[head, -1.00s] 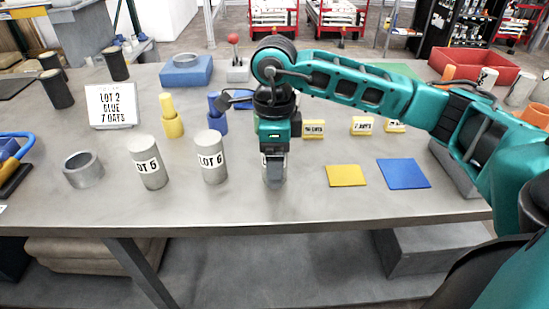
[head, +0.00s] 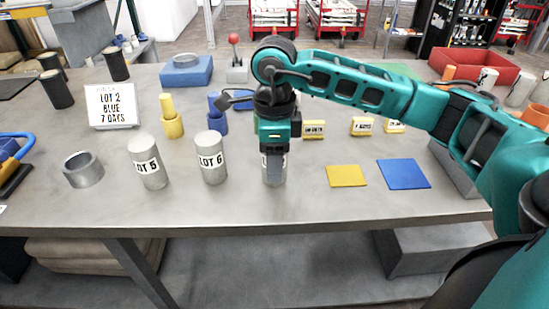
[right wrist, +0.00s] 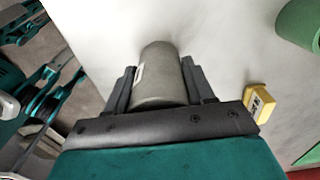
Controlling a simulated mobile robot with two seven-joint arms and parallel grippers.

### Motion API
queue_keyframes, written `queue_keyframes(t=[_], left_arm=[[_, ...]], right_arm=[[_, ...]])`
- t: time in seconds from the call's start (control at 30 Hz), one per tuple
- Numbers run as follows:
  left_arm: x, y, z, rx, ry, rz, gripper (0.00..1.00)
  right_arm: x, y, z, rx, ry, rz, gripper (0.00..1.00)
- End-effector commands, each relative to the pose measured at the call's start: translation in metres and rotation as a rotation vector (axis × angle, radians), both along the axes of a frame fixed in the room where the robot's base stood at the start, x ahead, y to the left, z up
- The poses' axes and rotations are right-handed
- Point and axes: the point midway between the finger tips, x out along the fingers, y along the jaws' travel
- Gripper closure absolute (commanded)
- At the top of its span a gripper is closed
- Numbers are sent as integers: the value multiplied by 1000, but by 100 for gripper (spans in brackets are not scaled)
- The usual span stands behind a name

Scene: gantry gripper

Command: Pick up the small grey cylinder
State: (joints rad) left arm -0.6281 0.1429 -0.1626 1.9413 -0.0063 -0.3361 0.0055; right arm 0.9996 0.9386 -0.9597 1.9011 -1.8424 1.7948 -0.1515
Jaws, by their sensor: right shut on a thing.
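My right gripper (head: 274,170) points down over the table and is shut on a small grey cylinder (head: 264,166). In the right wrist view the grey cylinder (right wrist: 160,75) sits between the two dark fingers (right wrist: 158,88), with part of a white label showing. In the head view the gripper covers most of it, and I cannot tell whether its base touches the table. Two similar grey cylinders stand upright to its left, labelled LOT 6 (head: 210,168) and LOT 5 (head: 149,174). My left gripper is not in view.
A hollow grey ring (head: 83,171) stands at the left. A yellow mat (head: 346,176) and a blue mat (head: 403,174) lie to the right. A LOT 2 sign (head: 112,106) and yellow and blue pieces stand behind. The front table strip is clear.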

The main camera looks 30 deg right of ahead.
Motion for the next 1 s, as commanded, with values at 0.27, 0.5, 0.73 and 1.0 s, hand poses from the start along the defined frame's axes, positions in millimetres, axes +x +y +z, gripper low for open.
queue_keyframes(t=[0.27, 0.5, 0.73, 1.0], left_arm=[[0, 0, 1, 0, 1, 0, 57], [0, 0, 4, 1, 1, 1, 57], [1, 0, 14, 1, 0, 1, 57], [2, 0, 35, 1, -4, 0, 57]], right_arm=[[1, 0, 11, 1, -6, 0, 97], [2, 1, 51, 2, -9, 1, 97], [2, 0, 123, 1, -11, 0, 97], [1, 0, 178, 1, -6, -1, 97]])
